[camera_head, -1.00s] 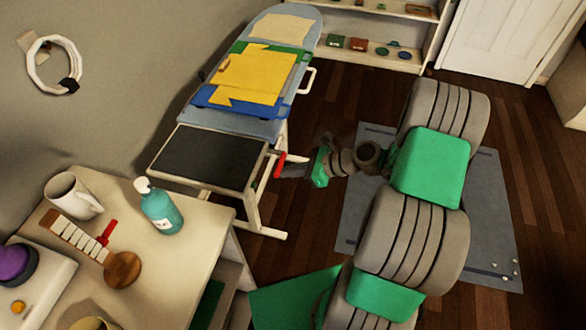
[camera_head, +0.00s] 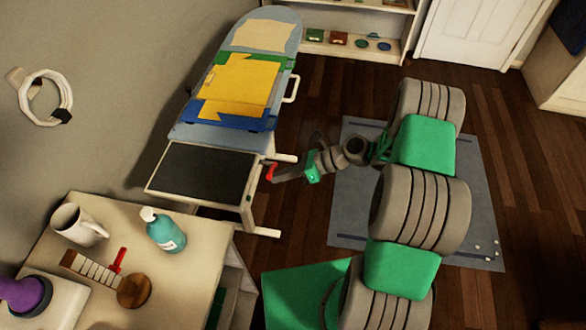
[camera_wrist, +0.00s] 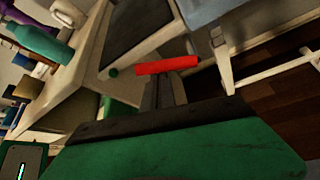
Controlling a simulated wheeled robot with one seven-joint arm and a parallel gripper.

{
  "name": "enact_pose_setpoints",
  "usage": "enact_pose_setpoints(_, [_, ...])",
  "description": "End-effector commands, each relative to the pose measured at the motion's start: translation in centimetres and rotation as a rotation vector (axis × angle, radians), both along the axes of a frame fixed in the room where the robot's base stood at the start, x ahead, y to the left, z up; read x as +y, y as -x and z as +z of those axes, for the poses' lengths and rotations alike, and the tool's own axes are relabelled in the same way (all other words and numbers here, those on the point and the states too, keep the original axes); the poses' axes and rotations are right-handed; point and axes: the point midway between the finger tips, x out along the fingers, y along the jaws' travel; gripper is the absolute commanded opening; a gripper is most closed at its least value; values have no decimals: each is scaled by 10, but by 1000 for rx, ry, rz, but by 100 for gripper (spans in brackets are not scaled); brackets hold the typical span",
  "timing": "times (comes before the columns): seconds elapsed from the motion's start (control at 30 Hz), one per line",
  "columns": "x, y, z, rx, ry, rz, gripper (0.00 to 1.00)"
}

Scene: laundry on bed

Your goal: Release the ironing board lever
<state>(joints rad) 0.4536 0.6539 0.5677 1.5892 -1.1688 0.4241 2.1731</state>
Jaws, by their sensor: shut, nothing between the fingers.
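The ironing board (camera_head: 185,137) stands along the wall, with a dark panel (camera_head: 205,172) at its near end. Its red lever (camera_head: 271,172) is at the right side of that end, below the panel. In the wrist view the lever (camera_wrist: 167,65) is a red bar lying across, just beyond my fingertips. My gripper (camera_head: 280,177) reaches in from the right at the lever. Its fingers (camera_wrist: 164,82) are shut with nothing between them. Their tips are at or very near the bar; contact is not clear.
Folded yellow, green and blue cloths (camera_head: 238,85) lie on the board. A side table (camera_head: 190,215) at near left holds a mug (camera_head: 80,224), a teal bottle (camera_head: 165,232) and a brush-like item. A grey mat (camera_head: 455,220) covers floor on the right; shelves (camera_head: 350,32) stand behind.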

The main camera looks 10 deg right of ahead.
Motion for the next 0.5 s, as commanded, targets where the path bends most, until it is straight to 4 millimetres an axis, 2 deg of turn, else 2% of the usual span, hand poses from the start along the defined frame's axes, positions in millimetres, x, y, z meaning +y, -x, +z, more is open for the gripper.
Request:
enact_pose_setpoints(0.03, [3, 0, 7, 1, -1, 8, 0])
enact_pose_setpoints(0.5, [-1, -13, 24, -4, 1, 6, 0])
